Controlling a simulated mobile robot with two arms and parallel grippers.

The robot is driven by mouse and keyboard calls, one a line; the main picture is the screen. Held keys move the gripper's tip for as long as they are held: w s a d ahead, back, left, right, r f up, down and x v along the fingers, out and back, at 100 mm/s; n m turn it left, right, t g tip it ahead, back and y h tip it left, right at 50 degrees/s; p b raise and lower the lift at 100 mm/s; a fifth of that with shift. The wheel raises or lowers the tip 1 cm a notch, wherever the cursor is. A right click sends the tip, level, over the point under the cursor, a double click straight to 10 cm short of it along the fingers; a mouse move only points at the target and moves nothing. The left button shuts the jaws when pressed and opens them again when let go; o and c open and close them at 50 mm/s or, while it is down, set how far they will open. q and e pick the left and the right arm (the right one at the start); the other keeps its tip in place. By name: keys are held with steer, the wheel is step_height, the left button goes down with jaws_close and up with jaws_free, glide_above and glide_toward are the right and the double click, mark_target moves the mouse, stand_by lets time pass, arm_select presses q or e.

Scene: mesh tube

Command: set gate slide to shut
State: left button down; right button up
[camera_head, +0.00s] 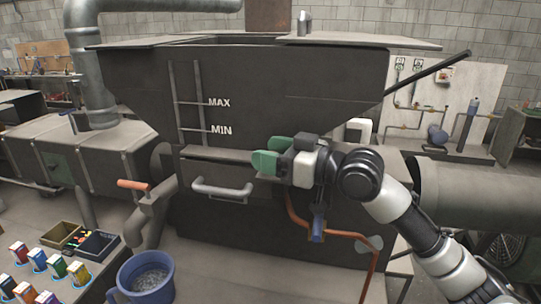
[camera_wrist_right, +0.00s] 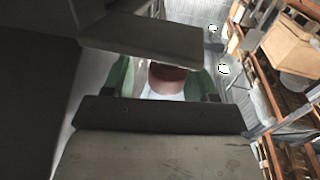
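The dark hopper (camera_head: 290,90) bears MAX and MIN marks. A flat grey plate (camera_head: 215,154) juts from under its front; I take this for the gate slide, but cannot tell how far it is pushed in. My right gripper (camera_head: 266,157) is at the plate's right end, its green fingers apart. In the right wrist view, the fingers (camera_wrist_right: 168,78) stand either side of a reddish-brown rounded thing (camera_wrist_right: 172,76), partly hidden under a grey plate edge (camera_wrist_right: 150,36). Contact is not clear. My left gripper is not in view.
A U-shaped handle (camera_head: 222,190) sits below the plate. An orange-gripped lever (camera_head: 133,185) is at left. A copper pipe (camera_head: 300,228) runs below my right gripper. A blue bucket (camera_head: 146,278) and several small colourful boxes (camera_head: 50,268) stand at lower left.

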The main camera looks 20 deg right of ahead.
steer(key=shift+s+d+f+b, duration=0.2)
steer(key=shift+s+d+b, duration=0.1)
steer(key=shift+s+b, duration=0.1)
steer(key=b+v, duration=0.5)
steer(key=v, duration=0.4)
steer(key=shift+s+d, duration=0.2)
steer(key=shift+d, duration=0.15)
steer(key=shift+r, duration=0.1)
